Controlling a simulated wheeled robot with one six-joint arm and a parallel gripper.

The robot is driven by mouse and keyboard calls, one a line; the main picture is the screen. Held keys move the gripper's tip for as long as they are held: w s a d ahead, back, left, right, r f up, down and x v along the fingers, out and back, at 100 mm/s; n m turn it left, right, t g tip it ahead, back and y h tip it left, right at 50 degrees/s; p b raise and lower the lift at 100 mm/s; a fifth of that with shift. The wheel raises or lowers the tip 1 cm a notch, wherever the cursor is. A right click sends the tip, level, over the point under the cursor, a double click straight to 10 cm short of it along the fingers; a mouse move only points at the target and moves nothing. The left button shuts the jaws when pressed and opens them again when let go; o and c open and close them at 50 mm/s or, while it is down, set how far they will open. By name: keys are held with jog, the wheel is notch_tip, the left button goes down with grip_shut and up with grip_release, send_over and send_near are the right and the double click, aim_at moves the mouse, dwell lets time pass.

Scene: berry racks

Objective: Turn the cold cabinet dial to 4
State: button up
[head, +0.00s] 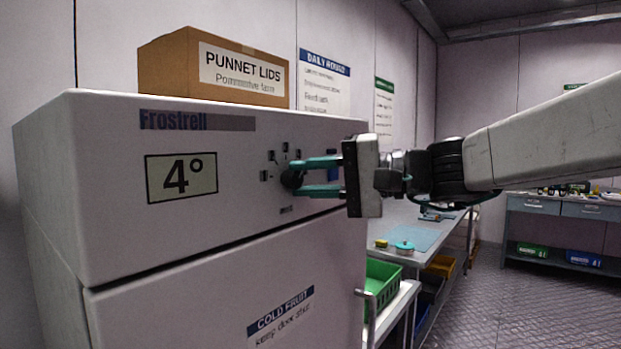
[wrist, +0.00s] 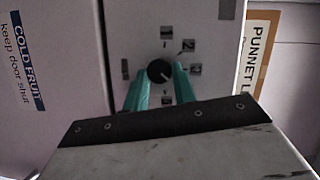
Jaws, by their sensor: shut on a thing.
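The cold cabinet (head: 110,230) is a white unit marked Frostrell, with a display (head: 181,177) reading 4°. Its dark round dial (head: 291,180) sits on the upper front, ringed by small number marks. In the wrist view the fingers (wrist: 160,86) lie on either side of the dial.
A cardboard box marked Punnet Lids (head: 215,65) stands on top of the cabinet. To the right are a worktable (head: 405,225), a green crate (head: 381,283) and a cabinet door handle (head: 371,318). Open floor (head: 520,310) lies at the lower right.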

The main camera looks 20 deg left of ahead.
jog(key=o, duration=1)
jog(key=d, duration=0.7)
jog(key=shift+s+d+r, duration=0.1)
jog(key=shift+d+r, duration=0.15)
jog(key=shift+d, duration=0.15)
